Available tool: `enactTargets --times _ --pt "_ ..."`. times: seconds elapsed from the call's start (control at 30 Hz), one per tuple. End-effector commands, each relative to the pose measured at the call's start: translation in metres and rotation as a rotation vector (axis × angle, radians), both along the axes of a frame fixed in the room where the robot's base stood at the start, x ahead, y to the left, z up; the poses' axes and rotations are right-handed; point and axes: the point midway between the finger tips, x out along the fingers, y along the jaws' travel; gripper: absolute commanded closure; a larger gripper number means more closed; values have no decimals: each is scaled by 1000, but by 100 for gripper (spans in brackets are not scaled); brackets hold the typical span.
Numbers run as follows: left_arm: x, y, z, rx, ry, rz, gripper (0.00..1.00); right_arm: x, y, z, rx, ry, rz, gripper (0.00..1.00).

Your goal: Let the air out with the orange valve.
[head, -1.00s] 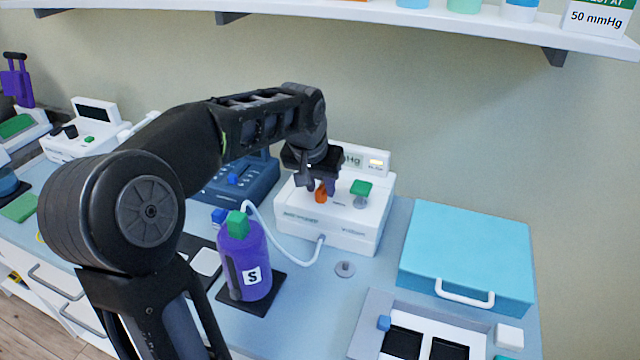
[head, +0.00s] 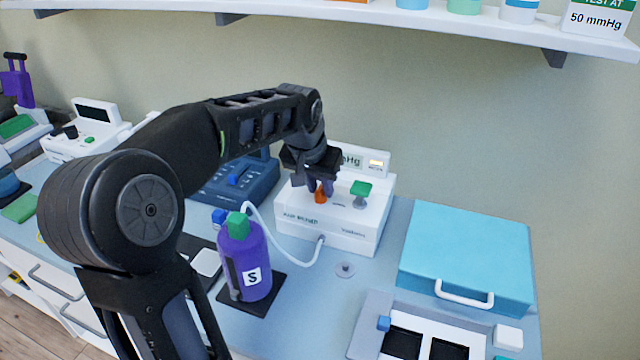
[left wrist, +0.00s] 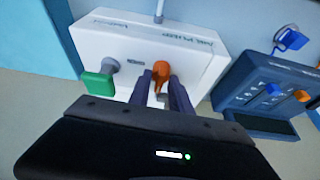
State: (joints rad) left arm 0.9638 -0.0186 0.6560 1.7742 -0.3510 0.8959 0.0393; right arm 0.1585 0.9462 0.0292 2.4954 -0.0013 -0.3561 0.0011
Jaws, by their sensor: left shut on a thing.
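The orange valve (head: 320,196) stands on top of a white pump unit (head: 340,233), left of a green knob (head: 361,189). My left gripper (head: 319,188) reaches down from above and is shut on the orange valve. In the left wrist view the valve (left wrist: 160,72) sits between the two dark fingers, with its top showing. A display at the back of the unit is partly hidden by my gripper, so its reading cannot be made out. My right gripper is not in view.
A purple bottle (head: 246,265) with a green cap stands in front of the unit, with a pale hose (head: 289,252) running beside it. A blue case (head: 466,250) stands to the right. A dark blue device (head: 236,183) is behind left. A shelf (head: 400,18) hangs above.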

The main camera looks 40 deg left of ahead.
Motion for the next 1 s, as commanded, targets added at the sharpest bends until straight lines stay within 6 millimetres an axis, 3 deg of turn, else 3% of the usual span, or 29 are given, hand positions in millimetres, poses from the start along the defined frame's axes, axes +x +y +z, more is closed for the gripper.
enactTargets --times 0.37,1.0 --pt "0 1 3 -2 -1 -229 100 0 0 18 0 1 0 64" --pt "2 5 1 -2 -2 -829 100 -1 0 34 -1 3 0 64"
